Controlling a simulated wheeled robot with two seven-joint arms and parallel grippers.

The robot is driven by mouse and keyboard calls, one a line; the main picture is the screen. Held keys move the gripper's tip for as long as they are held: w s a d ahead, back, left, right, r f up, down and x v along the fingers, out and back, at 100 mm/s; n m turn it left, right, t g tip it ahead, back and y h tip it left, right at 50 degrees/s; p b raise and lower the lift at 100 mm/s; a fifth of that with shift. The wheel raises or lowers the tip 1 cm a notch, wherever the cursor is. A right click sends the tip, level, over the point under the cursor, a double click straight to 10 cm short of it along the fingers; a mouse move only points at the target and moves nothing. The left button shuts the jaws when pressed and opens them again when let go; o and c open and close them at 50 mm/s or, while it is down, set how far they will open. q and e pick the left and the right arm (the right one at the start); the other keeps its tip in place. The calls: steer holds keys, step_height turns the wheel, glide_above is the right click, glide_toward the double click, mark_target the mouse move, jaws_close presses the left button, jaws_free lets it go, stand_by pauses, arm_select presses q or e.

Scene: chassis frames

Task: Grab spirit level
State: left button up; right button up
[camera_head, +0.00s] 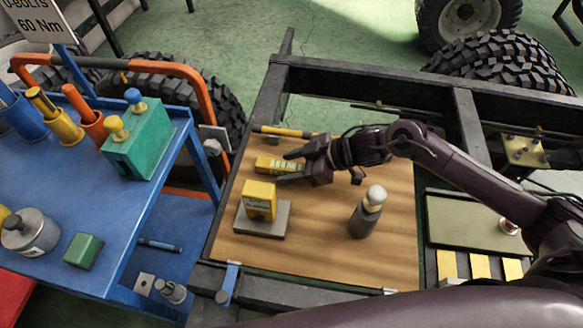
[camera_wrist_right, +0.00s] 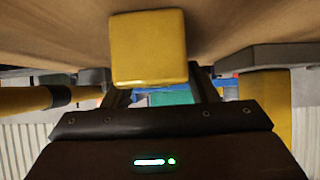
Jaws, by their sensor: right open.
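The spirit level (camera_head: 268,164), a short yellow bar with a greenish face, lies on the wooden board (camera_head: 330,255). My right gripper (camera_head: 284,168) comes in from the right, open, with its dark fingers on either side of the level's right end. In the right wrist view, the yellow end of what looks like the level (camera_wrist_right: 148,48) is between the fingers (camera_wrist_right: 162,92); contact cannot be told. My left gripper is out of view.
A yellow block (camera_head: 259,198) stands on a grey plate just in front of the level. A yellow-black handled tool (camera_head: 282,131) lies behind it. A dark bottle with a pale top (camera_head: 368,212) stands to the right. A blue cart (camera_head: 150,215) is left.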

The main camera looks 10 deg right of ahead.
jaws_close()
stand_by(0.3)
steer(key=shift+r, duration=0.1)
